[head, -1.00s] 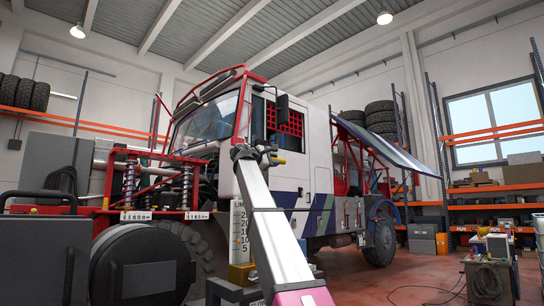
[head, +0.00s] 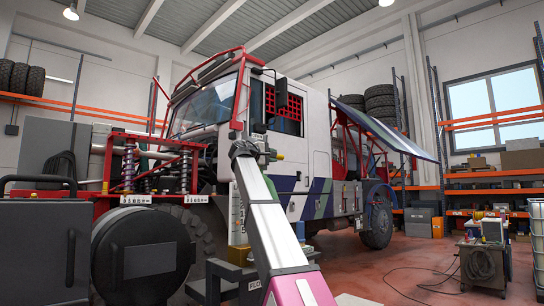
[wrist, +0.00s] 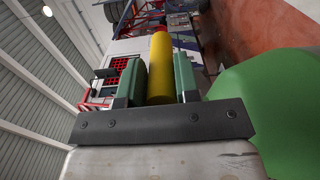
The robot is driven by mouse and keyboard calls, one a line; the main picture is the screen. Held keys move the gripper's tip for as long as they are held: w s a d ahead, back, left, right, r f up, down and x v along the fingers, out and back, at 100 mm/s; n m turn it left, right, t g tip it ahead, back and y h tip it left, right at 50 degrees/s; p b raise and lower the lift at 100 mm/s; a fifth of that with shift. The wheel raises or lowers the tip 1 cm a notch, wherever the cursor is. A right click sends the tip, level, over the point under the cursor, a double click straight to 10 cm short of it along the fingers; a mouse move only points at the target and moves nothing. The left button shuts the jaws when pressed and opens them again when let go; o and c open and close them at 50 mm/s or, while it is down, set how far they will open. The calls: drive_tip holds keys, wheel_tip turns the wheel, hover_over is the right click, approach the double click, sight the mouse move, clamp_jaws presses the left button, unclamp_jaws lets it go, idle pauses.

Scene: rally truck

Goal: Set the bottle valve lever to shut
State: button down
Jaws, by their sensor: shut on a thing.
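A large green rounded body, likely the bottle (wrist: 265,120), fills the right side close to the gripper. In the head view, my gripper (head: 262,143) is at the far end of my white arm, in front of the truck's door, with a small yellow piece beside it. The lever's exact angle cannot be told.
A white truck (head: 315,160) stands behind my gripper. A cart (head: 485,262) with a cable on the floor stands at the right. The red floor (head: 400,265) between is mostly open.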

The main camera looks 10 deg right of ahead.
drive_tip(key=shift+w+f, duration=0.1)
drive_tip(key=shift+f, duration=0.1)
drive_tip(key=c, duration=0.9)
unclamp_jaws()
drive_tip(key=shift+a+r, duration=0.1)
drive_tip(key=v, duration=1)
drive_tip(key=shift+s+a, duration=0.25)
drive_tip(key=shift+a, duration=0.1)
